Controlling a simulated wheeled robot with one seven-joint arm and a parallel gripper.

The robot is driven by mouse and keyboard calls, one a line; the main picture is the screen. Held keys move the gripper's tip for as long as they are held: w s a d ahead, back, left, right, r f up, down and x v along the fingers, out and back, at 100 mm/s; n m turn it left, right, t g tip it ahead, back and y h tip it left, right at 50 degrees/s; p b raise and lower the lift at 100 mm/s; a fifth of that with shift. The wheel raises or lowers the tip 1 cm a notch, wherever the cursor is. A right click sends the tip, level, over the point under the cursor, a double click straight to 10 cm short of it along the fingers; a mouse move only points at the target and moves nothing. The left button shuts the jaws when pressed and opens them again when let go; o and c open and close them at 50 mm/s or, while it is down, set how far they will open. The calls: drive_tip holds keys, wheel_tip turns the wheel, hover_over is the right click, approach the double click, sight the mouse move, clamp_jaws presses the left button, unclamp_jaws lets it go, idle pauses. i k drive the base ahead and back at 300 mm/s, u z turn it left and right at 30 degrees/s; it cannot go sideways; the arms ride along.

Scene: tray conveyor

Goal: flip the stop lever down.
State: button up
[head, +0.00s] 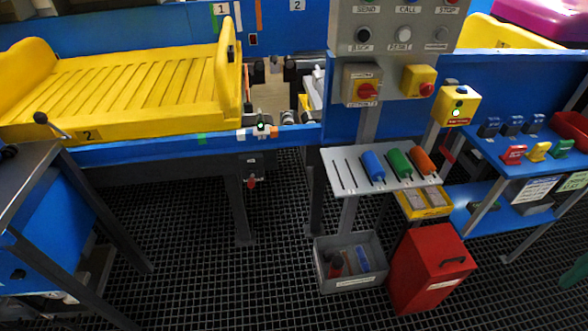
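I cannot tell for sure that this is the stop lever. A small dark box with a red handle (251,183) hangs under the conveyor's blue side rail. My gripper is not in view.
A grey control panel (395,25) with buttons and red switches stands right of centre. A grey rack (340,165) holds blue, green and orange cylinders. A grey bin (349,283) and red box (430,268) stand below. A dark-topped table (25,185) is at left. Grating floor between is clear.

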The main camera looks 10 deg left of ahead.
sight(251, 184)
drive_tip(key=z, duration=0.35)
drive_tip(key=k, duration=1.4)
drive_tip(key=u, duration=1.1)
drive_tip(key=i, duration=1.75)
